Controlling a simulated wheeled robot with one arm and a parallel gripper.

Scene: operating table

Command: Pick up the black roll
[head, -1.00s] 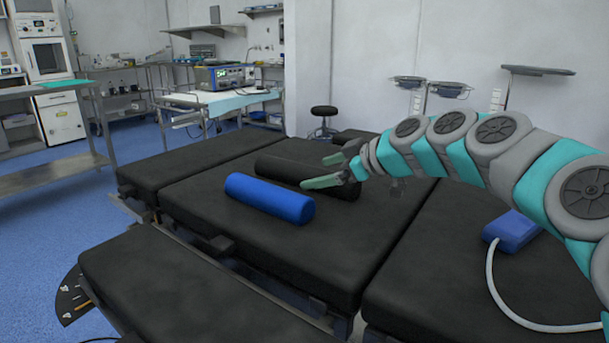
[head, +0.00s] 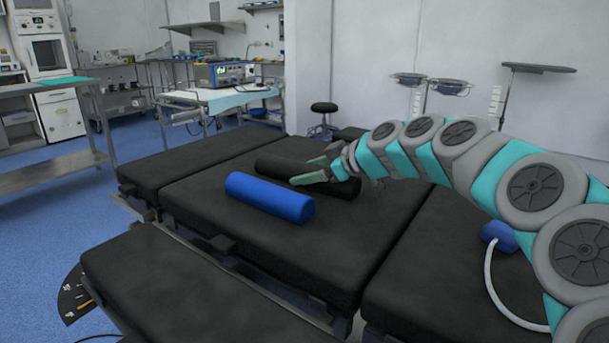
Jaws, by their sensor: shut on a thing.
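The black roll (head: 280,166) lies on the black operating table (head: 190,205), behind the blue roll. My gripper (head: 314,170) reaches in from the right and is shut on the black roll, with one green finger on the near side and one on the far side. The fingers and wrist cover part of the roll's right half. The roll appears to rest on the table pad.
A blue roll (head: 270,198) lies just in front of the black roll, close to my near finger. A blue box (head: 498,236) with a pale hose sits on the right table section. The front pad (head: 180,280) is clear.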

